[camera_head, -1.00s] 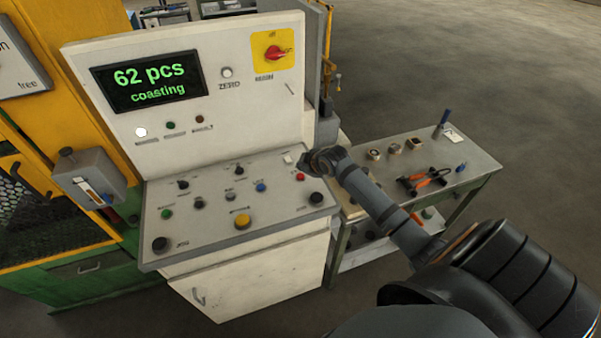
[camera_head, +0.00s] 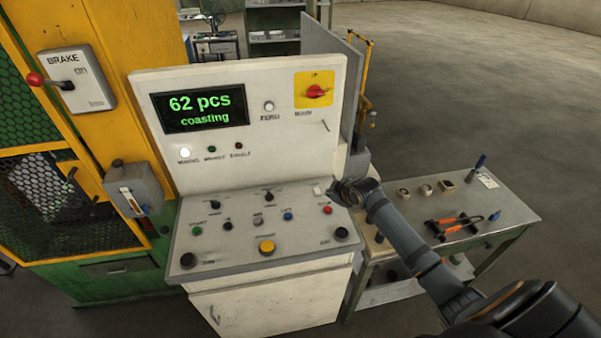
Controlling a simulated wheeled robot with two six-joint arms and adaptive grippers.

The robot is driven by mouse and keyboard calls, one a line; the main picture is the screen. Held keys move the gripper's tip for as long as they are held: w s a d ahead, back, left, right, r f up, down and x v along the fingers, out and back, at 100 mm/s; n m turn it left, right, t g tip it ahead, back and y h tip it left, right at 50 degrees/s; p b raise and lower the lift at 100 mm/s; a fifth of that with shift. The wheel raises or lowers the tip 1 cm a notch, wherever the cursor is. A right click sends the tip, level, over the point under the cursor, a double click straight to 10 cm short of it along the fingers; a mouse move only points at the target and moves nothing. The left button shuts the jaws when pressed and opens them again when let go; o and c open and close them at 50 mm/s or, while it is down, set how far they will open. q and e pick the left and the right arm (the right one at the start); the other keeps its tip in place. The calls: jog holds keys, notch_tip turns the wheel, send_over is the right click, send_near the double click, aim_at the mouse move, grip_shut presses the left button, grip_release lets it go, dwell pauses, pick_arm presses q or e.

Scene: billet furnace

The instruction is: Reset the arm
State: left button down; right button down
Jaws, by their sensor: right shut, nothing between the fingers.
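My right arm comes in from the lower right. Its gripper (camera_head: 346,192) is at the right edge of the control console (camera_head: 264,307), above and beside the red button (camera_head: 327,210). It is shut and holds nothing that I can see. Its fingers are small and partly hidden by the wrist, so I cannot tell whether it touches the console. My left gripper is not in view. The console display (camera_head: 200,107) reads "62 pcs coasting" in green.
A brake box (camera_head: 76,80) with a red-knobbed lever, marked "on", is on the yellow frame at left. A side table (camera_head: 515,205) with orange-handled pliers (camera_head: 455,226) and small rings stands behind my right arm. Open floor (camera_head: 500,100) lies beyond.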

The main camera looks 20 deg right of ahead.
jog(key=shift+m+g, duration=0.5)
jog(key=shift+g, duration=0.2)
jog(key=s+a+f, duration=0.1)
jog(key=s, duration=0.1)
jog(key=s+a+f, duration=0.1)
jog(key=a, duration=0.1)
jog(key=s+a+f, duration=0.1)
jog(key=s+a, duration=0.1)
jog(key=shift+s+a, duration=0.1)
jog(key=shift+s, duration=0.2)
jog(key=s+a+r+m+g, duration=0.1)
jog(key=s+a+m+g, duration=0.2)
jog(key=s, duration=0.8)
jog(key=s+a+m+g, duration=0.1)
jog(key=s+a+m, duration=0.35)
jog(key=s, duration=0.65)
notch_tip(320, 180, down, 28)
jog(key=s+d+g+b, duration=0.1)
jog(key=d+b, duration=0.1)
jog(key=b, duration=0.3)
jog(key=s+d+f+g+b, duration=0.1)
jog(key=s+f+b, duration=0.3)
jog(key=s+f, duration=1.6)
notch_tip(320, 180, down, 3)
jog(key=shift+d+f+g, duration=0.1)
jog(key=shift+d+g, duration=0.2)
jog(key=shift+d, duration=0.05)
